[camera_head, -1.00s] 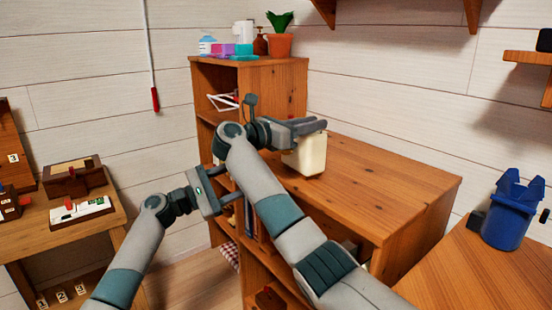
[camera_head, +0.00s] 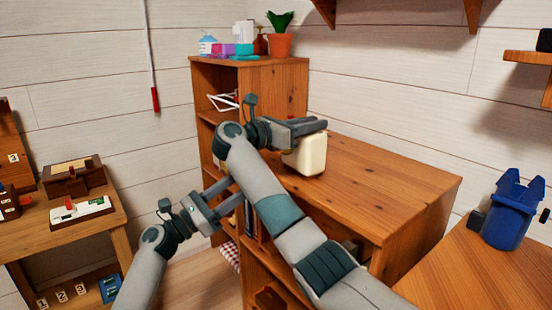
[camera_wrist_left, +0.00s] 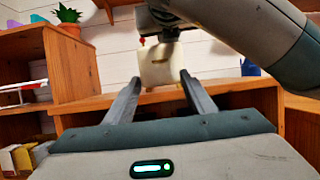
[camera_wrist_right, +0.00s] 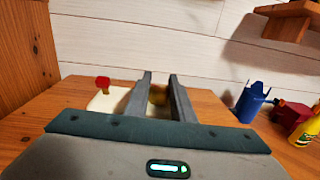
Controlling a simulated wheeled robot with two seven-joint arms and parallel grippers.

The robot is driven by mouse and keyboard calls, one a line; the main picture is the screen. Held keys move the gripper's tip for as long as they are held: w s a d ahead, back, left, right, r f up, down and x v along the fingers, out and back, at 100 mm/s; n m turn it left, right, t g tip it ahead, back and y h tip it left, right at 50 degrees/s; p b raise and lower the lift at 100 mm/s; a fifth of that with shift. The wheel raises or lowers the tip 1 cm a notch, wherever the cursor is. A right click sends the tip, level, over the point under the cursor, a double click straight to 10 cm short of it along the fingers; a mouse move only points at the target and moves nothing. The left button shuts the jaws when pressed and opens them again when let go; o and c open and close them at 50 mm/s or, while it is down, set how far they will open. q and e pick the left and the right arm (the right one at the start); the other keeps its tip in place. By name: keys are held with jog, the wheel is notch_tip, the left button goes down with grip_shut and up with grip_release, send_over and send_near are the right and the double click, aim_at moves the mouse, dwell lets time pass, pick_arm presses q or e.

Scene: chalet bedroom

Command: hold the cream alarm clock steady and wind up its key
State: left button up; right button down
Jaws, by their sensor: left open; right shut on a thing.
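The cream alarm clock (camera_head: 306,160) stands upright on the wooden desk. My right gripper (camera_head: 308,125) is shut on its upper part. The right wrist view shows the clock's cream body (camera_wrist_right: 105,102), with a red knob (camera_wrist_right: 103,82), beside the fingers, and something brass-coloured between them. In the left wrist view a small brass key-like piece (camera_wrist_left: 160,60) shows on the clock (camera_wrist_left: 158,74). My left gripper (camera_head: 233,192) is open and empty, apart from the clock and pointing toward it. My right arm partly hides its fingers in the head view.
The desk top (camera_head: 390,180) is clear right of the clock. A taller cabinet (camera_head: 275,85) with bottles and a potted plant (camera_head: 280,45) stands behind. A blue container (camera_head: 508,215) is on the right table. My right arm crosses near the left gripper.

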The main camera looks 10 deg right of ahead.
aim_at(282, 153)
pick_arm(q)
jog(key=x, duration=1.2)
jog(key=c, duration=1)
